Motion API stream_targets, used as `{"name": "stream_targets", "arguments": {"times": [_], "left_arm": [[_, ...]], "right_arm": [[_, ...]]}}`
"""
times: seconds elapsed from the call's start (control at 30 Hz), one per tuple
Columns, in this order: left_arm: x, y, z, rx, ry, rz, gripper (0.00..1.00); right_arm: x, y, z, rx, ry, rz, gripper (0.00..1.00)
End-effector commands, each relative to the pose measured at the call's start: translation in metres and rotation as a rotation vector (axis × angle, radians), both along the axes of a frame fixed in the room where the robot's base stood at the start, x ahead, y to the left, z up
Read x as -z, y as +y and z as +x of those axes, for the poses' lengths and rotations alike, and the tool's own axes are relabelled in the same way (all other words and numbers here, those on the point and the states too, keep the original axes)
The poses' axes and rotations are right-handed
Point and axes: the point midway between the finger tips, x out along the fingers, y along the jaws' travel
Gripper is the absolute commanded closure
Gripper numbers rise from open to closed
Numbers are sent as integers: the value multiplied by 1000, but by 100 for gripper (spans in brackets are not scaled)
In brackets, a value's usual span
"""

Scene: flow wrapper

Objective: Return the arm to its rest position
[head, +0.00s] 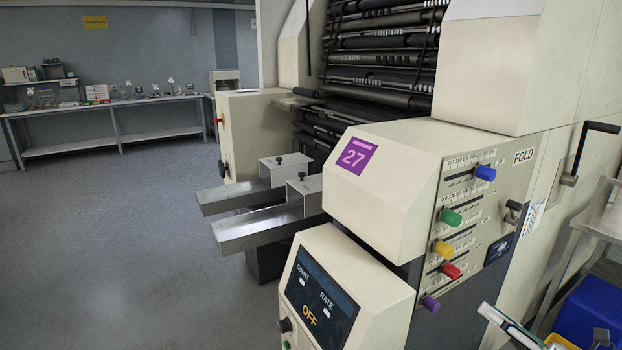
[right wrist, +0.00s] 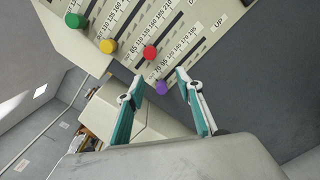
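My right gripper (right wrist: 160,77) is open in the right wrist view, its two teal-and-white fingers apart with nothing between their pads. Beyond the fingertips is the purple knob (right wrist: 162,88) of the fold panel, and the gripper looks apart from it. In the head view a part of my right gripper (head: 512,326) shows at the bottom right, to the right of the purple knob (head: 430,303) and cut off by the picture edge. My left gripper and arm are not in view.
The fold panel (head: 505,205) also carries blue (head: 485,173), green (head: 450,217), yellow (head: 442,248) and red (head: 450,270) knobs. A black crank (head: 583,150) sticks out at the right. A metal cart (head: 600,225) and a blue bin (head: 590,310) stand close by. The left floor is clear.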

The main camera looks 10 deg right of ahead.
Motion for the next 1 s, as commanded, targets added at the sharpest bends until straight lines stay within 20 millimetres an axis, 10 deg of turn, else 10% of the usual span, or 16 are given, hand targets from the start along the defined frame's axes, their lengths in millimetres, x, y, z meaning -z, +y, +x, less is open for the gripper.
{"name": "stream_targets", "arguments": {"times": [0.3, 0.5, 0.7, 1.0], "left_arm": [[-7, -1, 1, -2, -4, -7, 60], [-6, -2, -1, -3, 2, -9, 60], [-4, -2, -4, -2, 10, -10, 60], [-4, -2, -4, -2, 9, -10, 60]], "right_arm": [[170, 94, -67, 350, 488, 1223, 64], [244, 182, -122, 578, 757, 1774, 64], [274, 243, -158, 726, 914, 2053, 64], [279, 258, -167, 764, 951, 2115, 64]]}}
